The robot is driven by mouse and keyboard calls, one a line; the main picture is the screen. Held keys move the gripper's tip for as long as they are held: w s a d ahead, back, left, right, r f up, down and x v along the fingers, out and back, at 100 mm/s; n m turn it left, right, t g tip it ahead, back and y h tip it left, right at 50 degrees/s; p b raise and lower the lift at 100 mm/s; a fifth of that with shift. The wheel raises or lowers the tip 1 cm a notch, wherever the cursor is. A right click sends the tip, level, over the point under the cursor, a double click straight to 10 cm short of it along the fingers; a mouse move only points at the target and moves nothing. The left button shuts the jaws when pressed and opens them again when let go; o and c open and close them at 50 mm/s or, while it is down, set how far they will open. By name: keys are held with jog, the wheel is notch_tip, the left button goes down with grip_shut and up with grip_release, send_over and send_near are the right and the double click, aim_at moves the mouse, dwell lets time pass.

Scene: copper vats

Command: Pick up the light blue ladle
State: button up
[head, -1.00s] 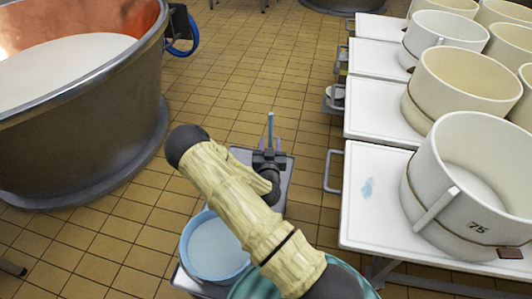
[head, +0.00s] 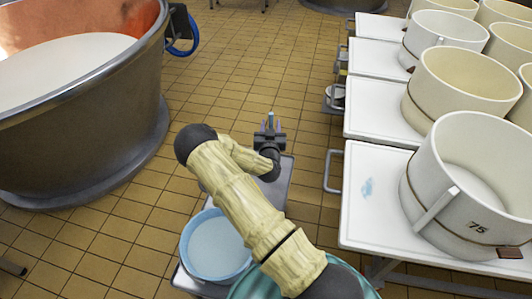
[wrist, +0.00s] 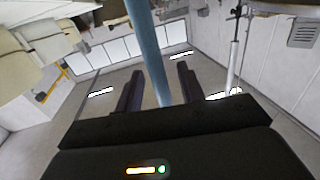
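The light blue ladle shows in the head view only as a short piece of upright handle (head: 271,117) just beyond my gripper (head: 270,128). Its lower part is hidden behind my gripper and arm. In the wrist view the blue handle (wrist: 150,50) runs down from the top edge between the two dark fingers of my gripper (wrist: 158,75). The fingers are apart, with a visible gap on each side of the handle. The gripper looks open around it, not closed on it.
A grey cart (head: 283,172) below my arm carries a light blue bucket (head: 216,247) with pale contents. A large copper vat (head: 90,125) of white liquid stands left. White tables (head: 375,195) with cream tubs (head: 470,185) line the right. The tiled floor ahead is clear.

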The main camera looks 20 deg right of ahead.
aim_at(271, 112)
jog(key=shift+w+d, duration=0.15)
jog(key=shift+w, duration=0.1)
dwell(0.3)
grip_shut()
notch_tip(271, 112, up, 10)
jog(key=shift+p, duration=0.45)
dwell(0.6)
